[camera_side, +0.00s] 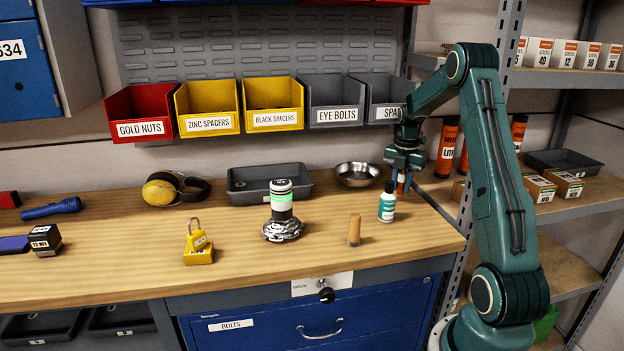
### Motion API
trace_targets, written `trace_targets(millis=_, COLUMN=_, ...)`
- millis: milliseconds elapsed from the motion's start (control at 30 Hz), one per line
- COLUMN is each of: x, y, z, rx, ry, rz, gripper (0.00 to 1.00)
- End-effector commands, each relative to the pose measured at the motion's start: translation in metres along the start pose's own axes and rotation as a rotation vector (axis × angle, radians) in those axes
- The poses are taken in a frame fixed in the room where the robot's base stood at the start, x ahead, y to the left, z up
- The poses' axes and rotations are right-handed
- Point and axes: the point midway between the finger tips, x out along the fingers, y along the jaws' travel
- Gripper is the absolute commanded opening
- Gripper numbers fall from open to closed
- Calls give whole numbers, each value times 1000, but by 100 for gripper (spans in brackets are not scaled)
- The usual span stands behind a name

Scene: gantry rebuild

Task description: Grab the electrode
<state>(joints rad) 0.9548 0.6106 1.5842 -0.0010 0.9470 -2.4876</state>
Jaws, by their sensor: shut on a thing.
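My gripper (401,182) is at the right end of the workbench, pointing down above the bench top. A white and teal bottle (387,206) stands upright just below and in front of the gripper. Whether the held piece touches the bench or the bottle cannot be told.
On the wooden bench (120,260) are a tan cylinder (354,230), a green-banded device (281,205), a yellow padlock (198,243), earmuffs (172,189), a grey tray (262,186) and a metal bowl (357,174). Bins (273,107) hang above. Shelves stand right.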

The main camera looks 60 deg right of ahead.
Motion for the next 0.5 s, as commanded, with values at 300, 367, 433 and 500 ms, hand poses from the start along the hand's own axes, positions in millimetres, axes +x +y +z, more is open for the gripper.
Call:
trace_targets(millis=300, x=-63, y=1, z=1, rx=0, ry=-6, rz=5, gripper=0)
trace_targets(millis=367, x=-77, y=1, z=1, rx=0, ry=-6, rz=5, gripper=0)
trace_targets(millis=433, x=-95, y=0, z=1, rx=0, ry=-6, rz=4, gripper=0)
trace_targets(millis=500, x=-112, y=1, z=1, rx=0, ry=-6, rz=5, gripper=0)
